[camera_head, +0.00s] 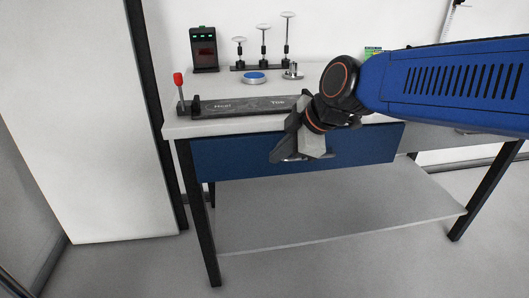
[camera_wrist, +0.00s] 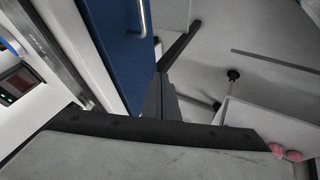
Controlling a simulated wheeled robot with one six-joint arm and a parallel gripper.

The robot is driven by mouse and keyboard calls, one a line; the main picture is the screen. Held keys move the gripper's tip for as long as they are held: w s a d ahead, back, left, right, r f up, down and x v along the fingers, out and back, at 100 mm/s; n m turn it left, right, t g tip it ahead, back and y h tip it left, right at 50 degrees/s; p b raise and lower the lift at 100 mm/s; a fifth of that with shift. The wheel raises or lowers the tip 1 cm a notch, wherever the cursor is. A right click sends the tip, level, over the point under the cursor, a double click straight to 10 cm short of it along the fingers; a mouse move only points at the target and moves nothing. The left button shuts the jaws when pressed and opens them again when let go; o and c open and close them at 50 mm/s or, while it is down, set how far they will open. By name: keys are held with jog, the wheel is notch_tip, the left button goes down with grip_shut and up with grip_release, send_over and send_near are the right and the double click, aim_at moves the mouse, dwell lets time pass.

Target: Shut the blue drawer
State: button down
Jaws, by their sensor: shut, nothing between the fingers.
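The blue drawer (camera_head: 230,158) is under the front edge of the table top, its wide front facing me. In the wrist view its blue front (camera_wrist: 108,45) is at the upper left, with a silver bar handle (camera_wrist: 141,18). I cannot tell how far the drawer stands out. My gripper (camera_head: 283,154) is in front of the drawer front and hides part of it, including most of the handle. In the wrist view the dark fingers (camera_wrist: 161,98) are together and empty, beside the drawer front. I cannot tell whether they touch it.
On the table (camera_head: 180,129) lie a long dark bar (camera_head: 240,105) with a red-knobbed lever (camera_head: 178,80), a blue-topped disc (camera_head: 255,77) and a black box (camera_head: 204,50). A lower shelf (camera_head: 330,205) is bare. A white panel (camera_head: 90,120) stands at the left.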

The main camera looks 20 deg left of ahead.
aim_at(261, 161)
jog(key=w+a+f, duration=0.1)
jog(key=a+f, duration=0.1)
jog(key=w+a+f, duration=0.3)
jog(key=a+f, duration=0.1)
jog(key=f, duration=0.1)
jog(key=shift+w+a, duration=0.5)
jog(key=shift+w, duration=0.1)
jog(key=shift+w, duration=0.1)
